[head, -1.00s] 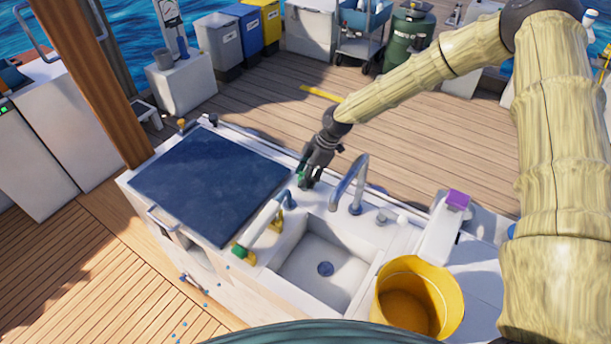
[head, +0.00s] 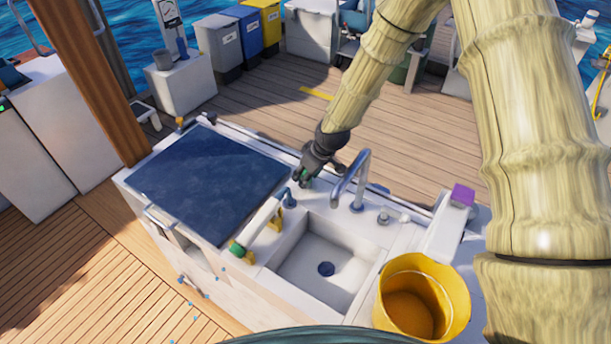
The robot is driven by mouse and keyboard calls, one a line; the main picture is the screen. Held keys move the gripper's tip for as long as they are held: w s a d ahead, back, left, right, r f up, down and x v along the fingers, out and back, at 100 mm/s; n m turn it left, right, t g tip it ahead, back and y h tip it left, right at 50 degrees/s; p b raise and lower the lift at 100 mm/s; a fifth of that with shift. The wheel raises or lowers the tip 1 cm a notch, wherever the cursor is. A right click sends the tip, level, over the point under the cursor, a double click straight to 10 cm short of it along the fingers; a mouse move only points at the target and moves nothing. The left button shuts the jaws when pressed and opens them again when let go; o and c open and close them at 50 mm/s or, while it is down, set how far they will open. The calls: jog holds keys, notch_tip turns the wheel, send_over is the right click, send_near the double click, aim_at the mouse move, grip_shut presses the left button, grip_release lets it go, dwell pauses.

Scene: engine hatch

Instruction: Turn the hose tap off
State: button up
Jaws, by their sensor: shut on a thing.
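My gripper (head: 303,177) is low over the counter's far edge, between the dark hatch panel and the curved faucet. It is shut on a small part of the hose tap, where a bit of green shows at the fingers. The fingers hide most of that part, so its angle cannot be told. A white hose (head: 262,222) lies on yellow holders in front of the gripper, with a blue-grey elbow at its far end and a green nozzle (head: 237,250) at its near end. Small blue drops (head: 221,257) show below the nozzle.
The dark panel (head: 210,180) lies left of the hose. A sink (head: 318,262) with a curved faucet (head: 351,180) is to the right. A yellow bucket (head: 452,298) and a purple block (head: 463,194) stand further right.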

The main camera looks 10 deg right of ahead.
jog(key=m+h, duration=0.1)
jog(key=m, duration=0.3)
jog(key=shift+a+t+h+b, duration=0.1)
jog(key=shift+t+h+b, duration=0.2)
jog(key=shift+h, duration=0.1)
jog(key=shift+m+h, duration=0.5)
jog(key=shift+m, duration=1.1)
jog(key=o, duration=1)
jog(key=shift+v, duration=6)
jog(key=shift+s+a, duration=0.1)
